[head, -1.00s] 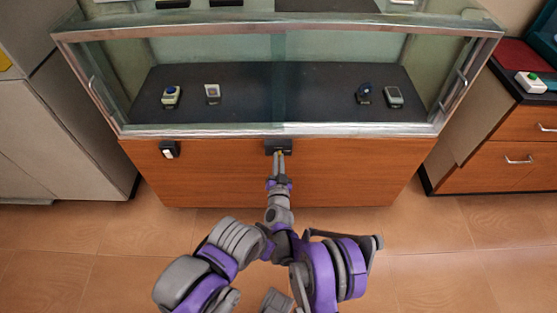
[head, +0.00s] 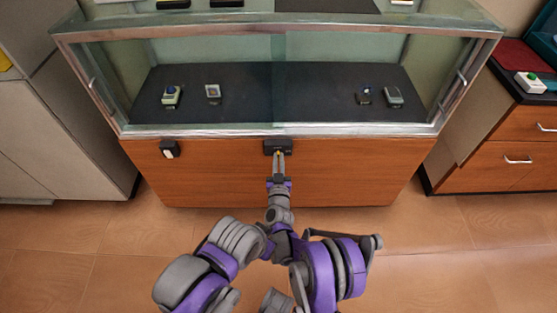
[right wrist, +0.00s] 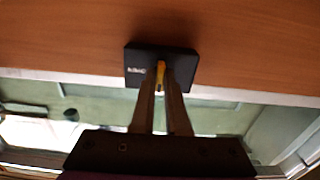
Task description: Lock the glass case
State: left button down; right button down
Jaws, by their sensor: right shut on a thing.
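The glass case (head: 275,130) has a metal frame, glass front panes and a wooden base. A small black lock box (head: 277,146) sits on the wood just below the front rail, near the middle. It shows closer in the right wrist view (right wrist: 188,62), with small white lettering. My right gripper (head: 279,160) is in front of it, shut on a thin yellow key (right wrist: 160,75). The key's far end meets the lock box; how deep it sits is hidden. The fingers (right wrist: 160,95) stand close to the box face. My left gripper is not in view.
A second small black device with a white part (head: 169,149) is on the wood at left. Several small items stand on the black shelf (head: 240,105) behind the glass. A wooden drawer cabinet (head: 500,165) is at right, a pale cabinet (head: 60,140) at left. The floor in front is clear.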

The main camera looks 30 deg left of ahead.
jog(key=c, duration=0.9)
grip_release()
jog(key=shift+s, duration=0.1)
jog(key=p+v, duration=0.1)
jog(key=v, duration=0.9)
jog(key=shift+s+d, duration=0.2)
jog(key=shift+s, duration=0.05)
